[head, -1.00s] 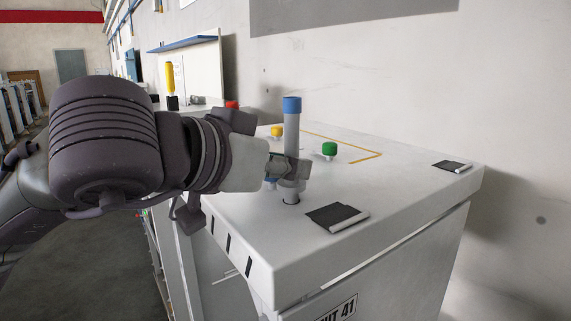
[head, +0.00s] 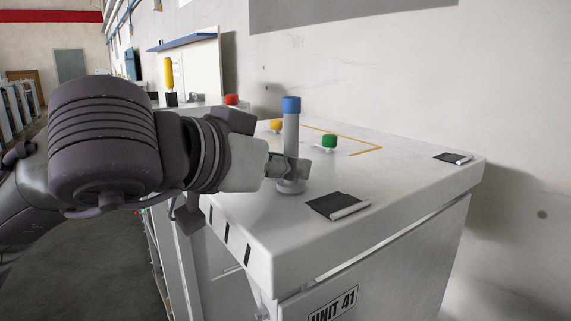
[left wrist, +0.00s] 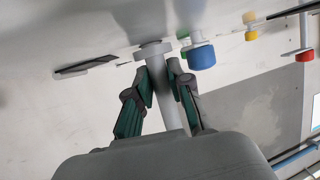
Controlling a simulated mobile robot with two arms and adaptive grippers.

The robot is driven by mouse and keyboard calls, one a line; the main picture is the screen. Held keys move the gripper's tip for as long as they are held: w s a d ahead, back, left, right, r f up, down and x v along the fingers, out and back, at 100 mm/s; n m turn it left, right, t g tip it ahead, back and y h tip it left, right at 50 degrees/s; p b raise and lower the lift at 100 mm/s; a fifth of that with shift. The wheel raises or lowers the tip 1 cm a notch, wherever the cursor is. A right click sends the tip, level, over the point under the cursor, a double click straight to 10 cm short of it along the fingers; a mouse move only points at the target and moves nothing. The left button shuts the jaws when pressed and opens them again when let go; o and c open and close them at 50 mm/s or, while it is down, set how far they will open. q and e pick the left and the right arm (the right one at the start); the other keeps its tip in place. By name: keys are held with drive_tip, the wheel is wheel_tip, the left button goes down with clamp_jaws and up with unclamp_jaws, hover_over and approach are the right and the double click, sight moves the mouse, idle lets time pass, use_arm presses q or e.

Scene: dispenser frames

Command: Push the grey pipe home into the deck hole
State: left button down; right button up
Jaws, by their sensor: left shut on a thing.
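The collar appears to sit at the deck surface and covers the hole. In the left wrist view, the pipe (left wrist: 168,100) runs between the two green-padded fingers (left wrist: 162,78), and its collar (left wrist: 152,50) is against the deck. My right gripper is out of view.
Green (head: 329,141), yellow (head: 277,126) and red (head: 232,100) knobs stand on or beyond the deck. A blue knob (left wrist: 200,55) is close beside the pipe. A black pad with a pale bar (head: 337,206) lies right of the pipe. A wall rises behind.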

use_arm(q)
drive_tip(key=shift+f, duration=0.15)
drive_tip(key=c, duration=1)
unclamp_jaws()
drive_tip(key=v, duration=0.8)
drive_tip(key=shift+s, duration=0.1)
